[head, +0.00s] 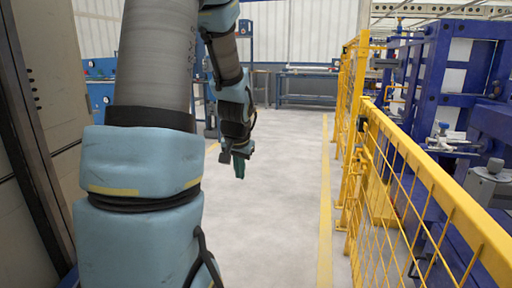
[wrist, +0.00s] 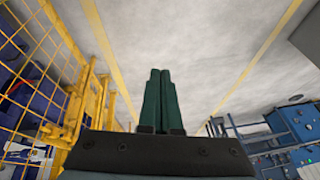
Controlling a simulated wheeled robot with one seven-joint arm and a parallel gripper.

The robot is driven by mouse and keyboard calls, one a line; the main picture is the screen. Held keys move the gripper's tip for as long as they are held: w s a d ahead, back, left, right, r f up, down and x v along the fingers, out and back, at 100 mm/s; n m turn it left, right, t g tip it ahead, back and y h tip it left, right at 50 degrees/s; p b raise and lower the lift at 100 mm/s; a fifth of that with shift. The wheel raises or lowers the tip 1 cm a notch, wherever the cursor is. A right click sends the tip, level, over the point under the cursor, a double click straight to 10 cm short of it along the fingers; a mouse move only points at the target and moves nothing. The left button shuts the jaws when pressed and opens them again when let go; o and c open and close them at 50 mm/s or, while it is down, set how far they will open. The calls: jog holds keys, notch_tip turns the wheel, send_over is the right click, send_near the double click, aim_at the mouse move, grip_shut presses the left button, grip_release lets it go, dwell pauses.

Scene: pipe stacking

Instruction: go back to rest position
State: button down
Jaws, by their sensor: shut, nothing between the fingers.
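My gripper (head: 239,165) hangs in the air over the grey floor, left of the picture's middle in the head view, with its fingers pointing down. In the wrist view its two green fingers (wrist: 160,90) stand side by side and touch, with nothing between them. My blue-padded arm fills the left centre of the head view and hides part of the room behind it. No pipe shows in either view.
A yellow mesh fence (head: 425,175) runs along the right, with blue machinery (head: 465,95) behind it. A tall cabinet-like panel (head: 35,120) stands close on the left. Blue benches (head: 305,85) stand at the back. The floor (head: 275,190) between is clear.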

jog(key=s+a+f+n+g, duration=0.2)
jog(key=s+n+g, duration=0.1)
jog(key=s, duration=1.3)
notch_tip(320, 180, up, 21)
jog(key=p, duration=2.1)
jog(key=shift+s, duration=0.4)
jog(key=c, duration=1.5)
grip_release()
